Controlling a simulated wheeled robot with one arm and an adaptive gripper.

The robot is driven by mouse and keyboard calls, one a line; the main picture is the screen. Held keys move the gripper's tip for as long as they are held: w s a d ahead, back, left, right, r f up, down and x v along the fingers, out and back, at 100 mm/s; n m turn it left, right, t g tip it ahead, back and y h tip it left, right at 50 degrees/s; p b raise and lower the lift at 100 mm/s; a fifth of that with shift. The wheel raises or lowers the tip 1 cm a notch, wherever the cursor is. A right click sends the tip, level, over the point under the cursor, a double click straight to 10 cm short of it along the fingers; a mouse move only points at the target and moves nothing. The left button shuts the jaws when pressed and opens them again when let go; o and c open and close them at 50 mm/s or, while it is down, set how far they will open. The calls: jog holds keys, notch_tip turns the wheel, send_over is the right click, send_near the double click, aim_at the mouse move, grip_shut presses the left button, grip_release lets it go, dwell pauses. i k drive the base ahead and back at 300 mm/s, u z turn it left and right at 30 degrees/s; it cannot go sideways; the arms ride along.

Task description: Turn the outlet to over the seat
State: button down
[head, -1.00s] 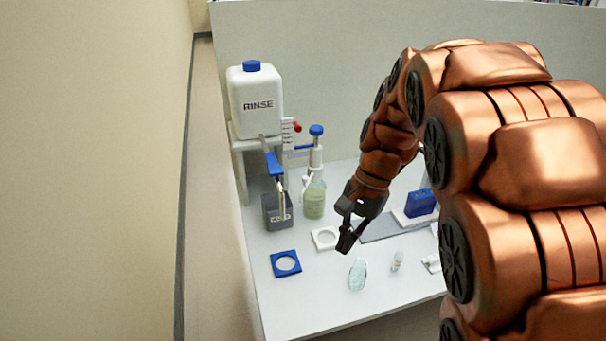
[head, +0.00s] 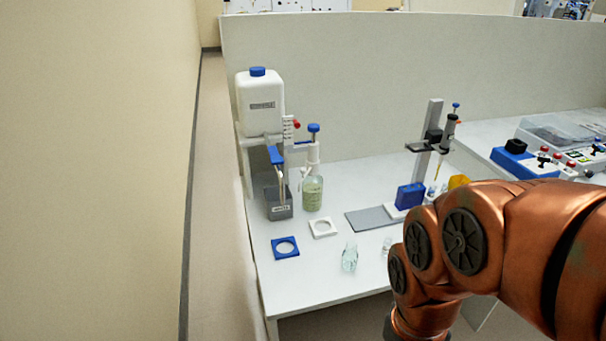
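A white rinse bottle (head: 260,104) with a blue cap stands on a raised stand at the table's left back. Its outlet has a blue arm (head: 276,156) and a thin spout (head: 282,187) pointing down at a grey box (head: 280,209). The spout's tip is hard to make out against the box. Two square seats with round openings lie flat in front: a blue one (head: 285,254) and a white one (head: 323,234). Both look empty, and the spout is over neither. My gripper is out of view; my copper arm fills the lower right.
A dispenser bottle (head: 313,194) with pale green liquid stands right of the outlet. A clear glass vessel (head: 349,258) is near the front. A grey stand (head: 434,140) with a blue block (head: 410,196) is right.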

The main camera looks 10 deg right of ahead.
aim_at(303, 170)
jog(key=u, duration=0.1)
jog(key=k, duration=0.15)
jog(key=z, duration=0.95)
jog(key=i, duration=0.85)
jog(key=u, duration=2.35)
jog(key=i, duration=0.5)
